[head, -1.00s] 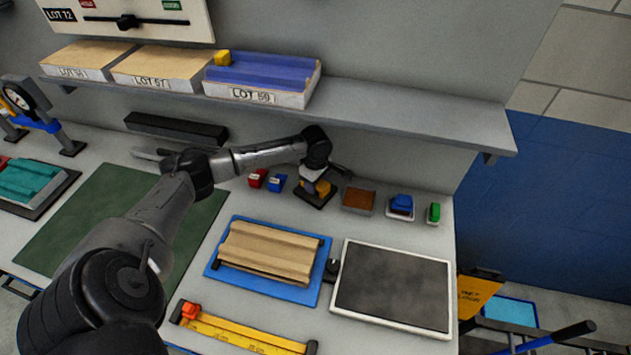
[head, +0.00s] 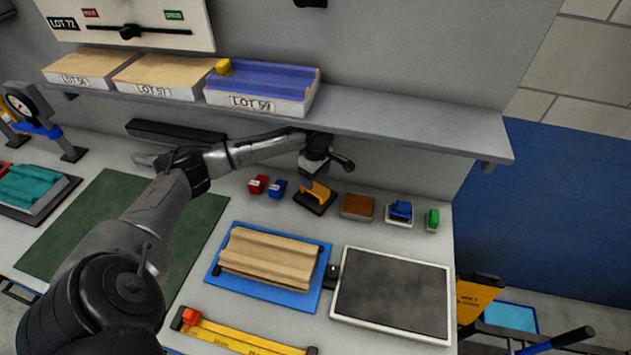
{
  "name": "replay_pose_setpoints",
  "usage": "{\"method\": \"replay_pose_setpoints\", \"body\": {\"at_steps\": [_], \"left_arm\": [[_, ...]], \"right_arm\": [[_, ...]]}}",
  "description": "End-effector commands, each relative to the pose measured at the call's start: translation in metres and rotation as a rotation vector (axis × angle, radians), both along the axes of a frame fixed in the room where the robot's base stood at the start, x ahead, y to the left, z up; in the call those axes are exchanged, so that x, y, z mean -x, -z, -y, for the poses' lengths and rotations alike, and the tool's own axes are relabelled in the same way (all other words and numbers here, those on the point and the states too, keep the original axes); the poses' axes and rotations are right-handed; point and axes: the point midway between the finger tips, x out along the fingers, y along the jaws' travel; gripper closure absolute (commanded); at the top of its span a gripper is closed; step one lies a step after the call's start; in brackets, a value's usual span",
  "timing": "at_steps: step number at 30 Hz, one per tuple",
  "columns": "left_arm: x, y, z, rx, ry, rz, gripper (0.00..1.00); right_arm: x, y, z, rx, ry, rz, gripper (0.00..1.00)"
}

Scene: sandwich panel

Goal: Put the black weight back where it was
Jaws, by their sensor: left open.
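My left arm reaches across the bench from the left. Its open gripper (head: 316,176) is just above a yellow block on a black base (head: 314,199), and I see nothing held in it. A small black piece (head: 333,271) sits between the blue tray (head: 213,273) and the framed dark slab (head: 392,292). A long black bar (head: 176,131) lies at the back of the bench under the shelf. I cannot tell for certain which black thing is the weight. My right gripper is not in view.
The shelf (head: 420,118) overhangs the back, with labelled lot boxes on its left half. A brown block (head: 357,205), a blue stamp-like piece (head: 401,210) and a green block (head: 432,218) sit right. The green mat (head: 85,235) is bare.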

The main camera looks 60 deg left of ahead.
Motion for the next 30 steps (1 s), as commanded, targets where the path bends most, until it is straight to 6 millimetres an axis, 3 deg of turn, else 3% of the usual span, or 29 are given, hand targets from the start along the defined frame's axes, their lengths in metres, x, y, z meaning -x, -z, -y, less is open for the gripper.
{"method": "replay_pose_setpoints", "body": {"at_steps": [7,26,30], "left_arm": [[0.0,-0.016,0.0,0.001,0.0,0.0,0.28],[0.0,-0.016,0.0,0.0,0.0,0.0,0.28],[0.002,-0.015,0.01,0.0,0.052,-0.005,0.28]], "right_arm": [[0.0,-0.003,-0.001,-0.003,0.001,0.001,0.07],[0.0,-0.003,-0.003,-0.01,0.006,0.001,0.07],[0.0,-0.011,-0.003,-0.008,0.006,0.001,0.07]]}}
